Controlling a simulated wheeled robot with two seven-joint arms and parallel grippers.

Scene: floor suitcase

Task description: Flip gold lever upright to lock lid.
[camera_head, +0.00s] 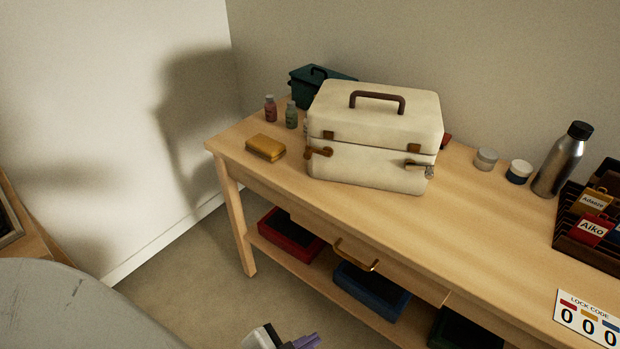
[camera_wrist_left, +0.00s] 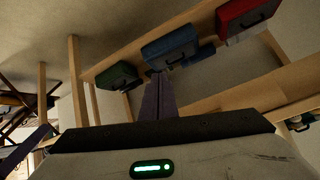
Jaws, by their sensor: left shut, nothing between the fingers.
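The cream case (camera_head: 372,145) stands on the wooden table with its lid down and its brown handle (camera_head: 377,101) on top. A gold lever (camera_head: 318,152) at its front left lies roughly sideways, below a gold catch on the lid. A second latch (camera_head: 417,163) at the front right has a silver part (camera_head: 429,171) hanging at its end. My left gripper (camera_head: 300,342) is low at the bottom edge, in front of the table and well away from the case. Its purple fingers (camera_wrist_left: 158,97) are shut together and empty in the left wrist view. My right gripper is not in view.
A yellow box (camera_head: 265,147), small bottles (camera_head: 291,115) and a dark green case (camera_head: 312,84) stand left of and behind the cream case. Jars (camera_head: 486,159) and a steel bottle (camera_head: 563,160) stand right. A drawer handle (camera_head: 355,255) juts from the table front.

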